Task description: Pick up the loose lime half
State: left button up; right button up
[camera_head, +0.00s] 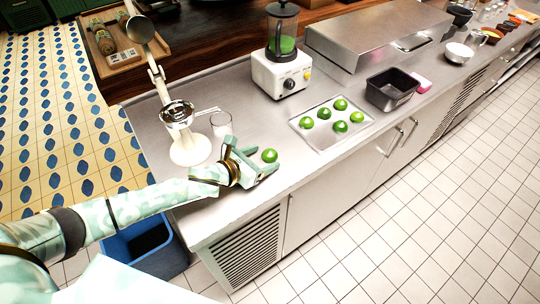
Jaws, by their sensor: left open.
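The loose lime half (269,155) is a small green dome on the steel counter (262,117), apart from the tray. My left gripper (262,169) is open and low over the counter, just left of and nearer than the lime. Its jaws are not closed on the lime; I cannot tell whether a finger touches it. Several other green lime halves (340,104) sit on a shallow metal tray (319,142) to the right. My right gripper does not show.
A glass (221,122) and a white lever press (190,148) stand left of the lime. A blender (281,74) stands behind. A black bin (391,86) and a steel hood (375,30) are to the right. A blue tub (172,257) stands on the floor below the counter's left end.

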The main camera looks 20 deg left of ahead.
pick_arm(q)
jog(key=shift+w+d+f, duration=0.3)
jog(key=shift+w, duration=0.2)
jog(key=shift+s, duration=0.1)
jog(key=shift+c, duration=0.3)
jog(key=c, duration=0.7)
jog(key=shift+r, duration=0.15)
